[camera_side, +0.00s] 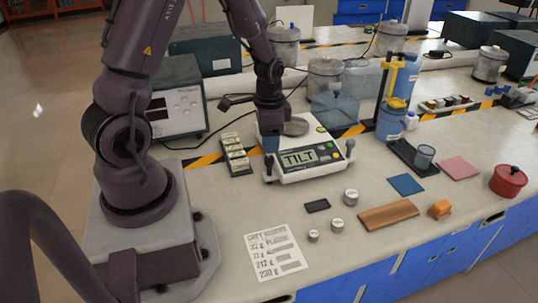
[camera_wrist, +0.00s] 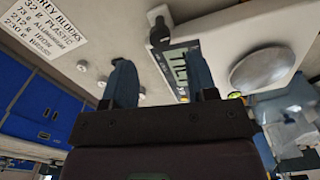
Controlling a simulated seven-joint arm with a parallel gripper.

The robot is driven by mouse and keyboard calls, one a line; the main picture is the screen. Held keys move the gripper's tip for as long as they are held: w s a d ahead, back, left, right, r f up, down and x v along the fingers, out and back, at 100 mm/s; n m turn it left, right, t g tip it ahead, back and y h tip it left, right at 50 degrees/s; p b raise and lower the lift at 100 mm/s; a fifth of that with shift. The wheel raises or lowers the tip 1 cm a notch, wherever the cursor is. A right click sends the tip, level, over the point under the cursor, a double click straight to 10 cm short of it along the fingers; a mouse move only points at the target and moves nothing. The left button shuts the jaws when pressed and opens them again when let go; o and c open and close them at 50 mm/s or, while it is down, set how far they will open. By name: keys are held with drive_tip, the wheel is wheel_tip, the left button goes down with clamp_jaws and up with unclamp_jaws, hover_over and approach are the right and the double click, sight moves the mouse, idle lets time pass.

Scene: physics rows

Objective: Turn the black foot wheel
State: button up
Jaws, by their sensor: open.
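A white balance (camera_side: 315,168) stands on the bench, its display reading TILT, with a round metal pan (camera_side: 297,127). One black foot wheel (camera_side: 268,168) is at its front left corner and another black foot wheel (camera_side: 350,148) is at its front right. My gripper (camera_side: 270,146) is over the left front part of the balance, just above the left wheel in the side view. In the wrist view my gripper (camera_wrist: 160,78) is open, its two blue fingers apart with nothing between them. A black wheel (camera_wrist: 158,32) shows beyond the fingertips, beside the display.
A printed card (camera_side: 275,252) and several metal weights (camera_side: 350,197) lie in front. A rack of small blocks (camera_side: 236,155) is left of the balance. A wooden strip (camera_side: 389,215), blue bottle (camera_side: 391,122) and red pot (camera_side: 508,181) stand to the right.

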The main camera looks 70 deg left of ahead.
sight(269, 158)
drive_tip(key=shift+f, duration=2.75)
drive_tip(key=c, duration=0.9)
drive_tip(key=shift+c, duration=0.2)
drive_tip(key=shift+n, duration=0.3)
drive_tip(key=n, duration=0.5)
drive_tip(key=shift+n, duration=0.3)
drive_tip(key=n, duration=0.5)
drive_tip(key=shift+r, duration=0.1)
drive_tip(key=shift+n, duration=0.4)
